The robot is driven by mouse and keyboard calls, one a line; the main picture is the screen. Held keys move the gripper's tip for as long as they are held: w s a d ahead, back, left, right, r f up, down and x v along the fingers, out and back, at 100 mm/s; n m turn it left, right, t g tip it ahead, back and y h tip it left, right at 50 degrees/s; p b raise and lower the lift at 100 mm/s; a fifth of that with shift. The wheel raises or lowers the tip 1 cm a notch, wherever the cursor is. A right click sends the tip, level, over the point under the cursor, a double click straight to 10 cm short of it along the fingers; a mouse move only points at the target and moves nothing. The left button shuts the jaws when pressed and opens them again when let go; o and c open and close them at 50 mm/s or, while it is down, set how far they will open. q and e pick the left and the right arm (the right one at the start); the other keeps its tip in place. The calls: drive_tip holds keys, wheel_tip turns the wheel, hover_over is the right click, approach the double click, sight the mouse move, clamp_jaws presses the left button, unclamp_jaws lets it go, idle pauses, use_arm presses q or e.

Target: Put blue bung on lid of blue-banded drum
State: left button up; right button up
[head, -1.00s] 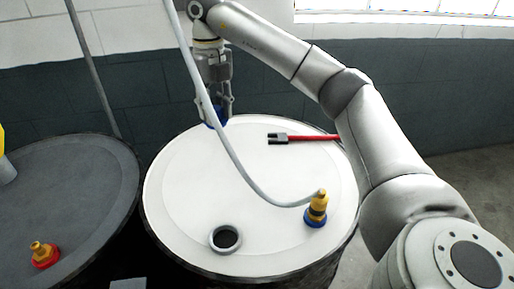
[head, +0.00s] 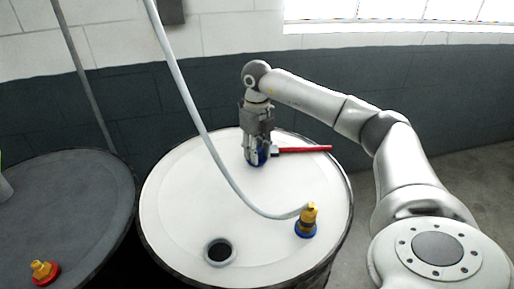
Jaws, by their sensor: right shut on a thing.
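The drum with the white lid (head: 185,200) stands in the middle of the head view. Its lid has an open bung hole with a grey rim (head: 219,251) near the front. A yellow fitting on a blue base (head: 305,229) stands at the lid's front right, with a pale hose joined to it. My right gripper (head: 256,157) points down over the back of the lid, shut on the blue bung (head: 259,157). The fingers partly hide the bung. I cannot tell whether the bung touches the lid. My left gripper is not in view.
A red-handled tool (head: 307,149) lies on the lid just right of the bung; its dark head is mostly hidden by my gripper. A dark drum (head: 75,205) with a yellow fitting on a red base (head: 44,272) stands at left. The pale hose (head: 190,105) crosses above the white lid.

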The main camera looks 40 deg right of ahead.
drive_tip(key=shift+f, duration=0.35)
drive_tip(key=o, duration=1.1)
